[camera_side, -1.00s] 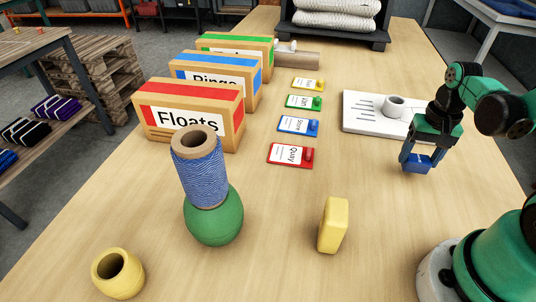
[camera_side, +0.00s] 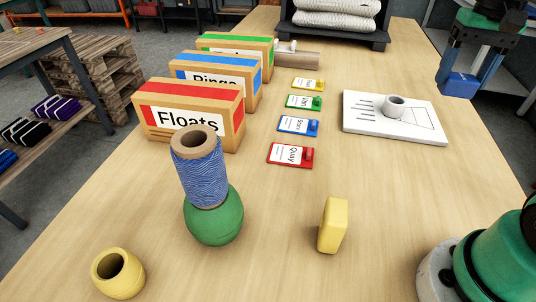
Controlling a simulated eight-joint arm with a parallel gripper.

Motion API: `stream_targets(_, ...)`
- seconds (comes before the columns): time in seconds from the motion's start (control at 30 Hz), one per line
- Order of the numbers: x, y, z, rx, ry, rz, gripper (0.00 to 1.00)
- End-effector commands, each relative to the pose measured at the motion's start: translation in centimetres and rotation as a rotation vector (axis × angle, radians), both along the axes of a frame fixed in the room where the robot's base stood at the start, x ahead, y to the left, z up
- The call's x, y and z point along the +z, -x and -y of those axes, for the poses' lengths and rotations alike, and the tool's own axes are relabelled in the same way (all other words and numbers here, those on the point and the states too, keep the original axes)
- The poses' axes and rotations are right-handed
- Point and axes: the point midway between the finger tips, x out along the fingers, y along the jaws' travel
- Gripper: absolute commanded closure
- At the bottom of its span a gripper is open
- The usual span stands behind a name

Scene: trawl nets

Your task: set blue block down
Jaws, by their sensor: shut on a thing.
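The blue block (camera_side: 459,84) is at the upper right of the side view, held up in the air near the table's right edge. My gripper (camera_side: 468,76) is shut on it, with its fingers pointing down on either side. The upper part of my gripper is cut off by the top of the picture. I cannot tell exactly how high the block is above the table.
A white board (camera_side: 358,122) bears a small grey ring (camera_side: 396,106). Coloured cards, labelled boxes (camera_side: 155,125), a blue twine spool (camera_side: 203,177) on a green float (camera_side: 214,222), a yellow block (camera_side: 333,226) and a yellow ring (camera_side: 118,274) stand leftward.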

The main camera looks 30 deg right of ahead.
Motion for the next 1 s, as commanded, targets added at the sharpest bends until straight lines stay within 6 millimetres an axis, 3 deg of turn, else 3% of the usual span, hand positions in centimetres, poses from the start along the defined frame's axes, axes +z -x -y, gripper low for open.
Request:
stream_targets(0.17,0.6,-1.8,-2.4,0.118,0.000,0.000,0.87)
stream_targets(0.27,0.7,-3.6,-5.3,0.249,0.000,0.000,0.87)
stream_targets(0.4,0.8,-5.6,-10.8,0.463,0.001,0.001,0.87)
stream_targets(0.57,0.9,-6.2,-17.6,0.708,0.001,0.001,0.87)
stream_targets(0.77,0.9,-4.4,-26.4,1.014,0.001,0.002,0.87)
stream_targets(0.9,0.9,-1.5,-32.0,1.220,0.001,0.002,0.87)
stream_targets(1.0,0.8,1.0,-35.1,1.345,0.001,0.003,0.87)
